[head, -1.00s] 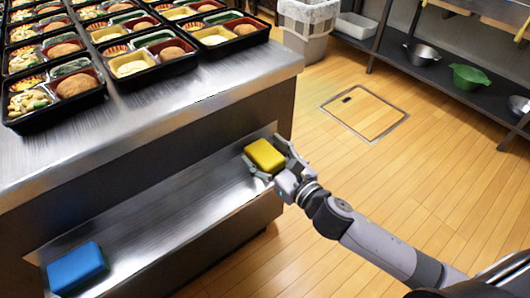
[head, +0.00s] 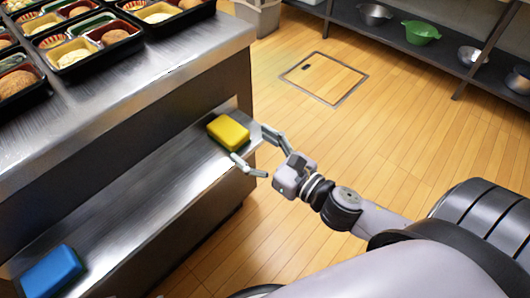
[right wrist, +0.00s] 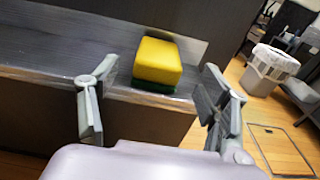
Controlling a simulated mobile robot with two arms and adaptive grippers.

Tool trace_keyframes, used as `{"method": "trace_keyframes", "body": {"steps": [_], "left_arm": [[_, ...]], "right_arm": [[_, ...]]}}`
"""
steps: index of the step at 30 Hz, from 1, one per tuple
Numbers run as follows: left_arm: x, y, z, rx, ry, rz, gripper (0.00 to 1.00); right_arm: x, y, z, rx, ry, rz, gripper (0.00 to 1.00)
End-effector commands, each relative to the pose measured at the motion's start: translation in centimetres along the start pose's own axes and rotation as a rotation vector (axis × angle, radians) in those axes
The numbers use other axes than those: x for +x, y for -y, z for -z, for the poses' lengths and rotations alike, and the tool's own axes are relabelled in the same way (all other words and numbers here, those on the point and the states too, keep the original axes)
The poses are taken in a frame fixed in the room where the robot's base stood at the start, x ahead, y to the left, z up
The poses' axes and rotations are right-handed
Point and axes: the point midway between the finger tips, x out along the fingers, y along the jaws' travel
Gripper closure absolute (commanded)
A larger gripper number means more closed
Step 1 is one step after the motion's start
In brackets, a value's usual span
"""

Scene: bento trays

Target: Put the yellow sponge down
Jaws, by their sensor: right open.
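The yellow sponge (head: 229,131) lies flat on the lower metal shelf (head: 150,205), near its far right end. In the right wrist view the yellow sponge (right wrist: 158,60) shows a dark green underside resting on the shelf. My right gripper (head: 258,153) is open and empty, its fingers spread just in front of the sponge. In the right wrist view the two fingers of the right gripper (right wrist: 150,105) stand apart, with the sponge beyond and between them. My left gripper is not in view.
A blue sponge (head: 52,272) lies at the near left end of the same shelf. Bento trays (head: 75,66) stand on the counter (head: 130,95) above. A rack with bowls (head: 422,33) is at the back right. The wooden floor (head: 400,130) is clear.

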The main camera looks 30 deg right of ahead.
Motion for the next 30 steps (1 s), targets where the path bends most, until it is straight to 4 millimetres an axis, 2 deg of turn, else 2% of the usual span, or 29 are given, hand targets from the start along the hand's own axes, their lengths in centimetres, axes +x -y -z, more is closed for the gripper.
{"method": "trace_keyframes", "body": {"steps": [6, 11, 14, 17, 20, 24, 30], "left_arm": [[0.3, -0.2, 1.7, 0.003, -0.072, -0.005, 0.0], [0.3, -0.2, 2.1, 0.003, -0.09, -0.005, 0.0], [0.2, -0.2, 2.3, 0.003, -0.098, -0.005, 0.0], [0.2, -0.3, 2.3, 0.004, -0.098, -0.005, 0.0], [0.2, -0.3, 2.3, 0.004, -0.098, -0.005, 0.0], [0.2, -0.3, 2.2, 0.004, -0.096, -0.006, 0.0], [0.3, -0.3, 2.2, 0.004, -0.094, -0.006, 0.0]], "right_arm": [[-2.2, 0.0, 0.1, 0.003, -0.001, 0.002, 0.3], [-2.8, 0.1, 0.0, 0.007, -0.001, 0.003, 0.3], [-2.9, 0.6, 0.1, 0.08, -0.006, 0.037, 0.3], [-2.9, 2.0, 0.6, 0.271, -0.02, 0.118, 0.3], [-3.1, 3.7, 1.7, 0.56, -0.032, 0.24, 0.3], [-4.1, 5.5, 4.2, 1.009, -0.033, 0.435, 0.3], [-6.0, 5.9, 8.4, 1.623, 0.002, 0.723, 0.3]]}}
